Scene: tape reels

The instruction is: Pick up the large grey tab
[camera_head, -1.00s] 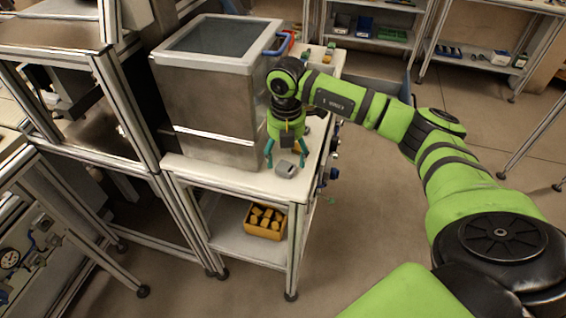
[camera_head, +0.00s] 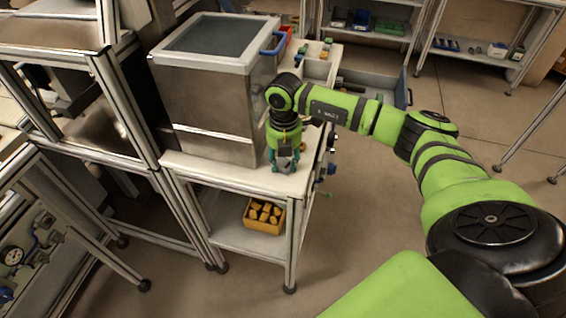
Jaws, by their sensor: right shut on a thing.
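The large grey tab (camera_head: 284,164) is on the white table top near its front right corner. My right gripper (camera_head: 284,165) points down over it, with its teal fingers closed on either side of the tab. The wrist and fingers cover part of the tab. I cannot tell whether the tab touches the table. My left gripper is not in view.
A large metal box with a grey lid (camera_head: 215,45) stands on the table, left of my right gripper. A yellow bin (camera_head: 248,221) of yellow parts sits on the lower shelf. An open drawer (camera_head: 399,92) sticks out behind my right arm.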

